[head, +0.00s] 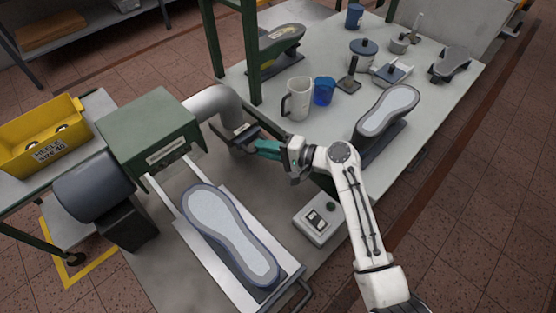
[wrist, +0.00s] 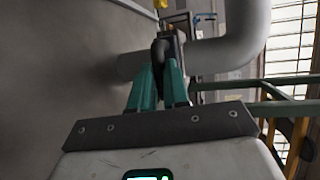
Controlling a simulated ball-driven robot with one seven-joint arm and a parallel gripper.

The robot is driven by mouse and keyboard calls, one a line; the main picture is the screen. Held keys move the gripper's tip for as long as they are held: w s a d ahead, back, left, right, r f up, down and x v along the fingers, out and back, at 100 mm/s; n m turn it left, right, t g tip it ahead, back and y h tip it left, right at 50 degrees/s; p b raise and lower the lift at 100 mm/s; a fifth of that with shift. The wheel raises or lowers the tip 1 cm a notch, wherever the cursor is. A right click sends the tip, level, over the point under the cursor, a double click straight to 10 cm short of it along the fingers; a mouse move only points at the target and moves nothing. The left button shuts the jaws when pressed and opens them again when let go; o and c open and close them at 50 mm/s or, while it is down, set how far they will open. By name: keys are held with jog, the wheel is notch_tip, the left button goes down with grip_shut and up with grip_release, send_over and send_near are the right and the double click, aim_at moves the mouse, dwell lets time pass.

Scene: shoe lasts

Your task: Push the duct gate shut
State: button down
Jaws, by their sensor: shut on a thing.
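The duct gate (head: 246,133) is a dark plate and fitting at the lower end of the grey curved duct (head: 213,101). My gripper (head: 256,146), with green fingers, reaches it from the right. In the wrist view my gripper (wrist: 160,78) is shut on the gate's dark handle (wrist: 163,48), beside the pale duct (wrist: 235,40). The fingers hide part of the handle. How far the gate is slid in I cannot tell.
A grey switch box (head: 316,218) sits below my arm. A white jug (head: 297,98), a blue cup (head: 324,90) and another last (head: 388,108) stand on the table behind.

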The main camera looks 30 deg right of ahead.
jog(key=shift+w, duration=0.25)
jog(key=c, duration=1.1)
grip_release()
jog(key=shift+a, duration=0.1)
jog(key=b+v, duration=0.1)
jog(key=v, duration=0.9)
jog(key=shift+s+d, duration=0.2)
jog(key=shift+d, duration=0.1)
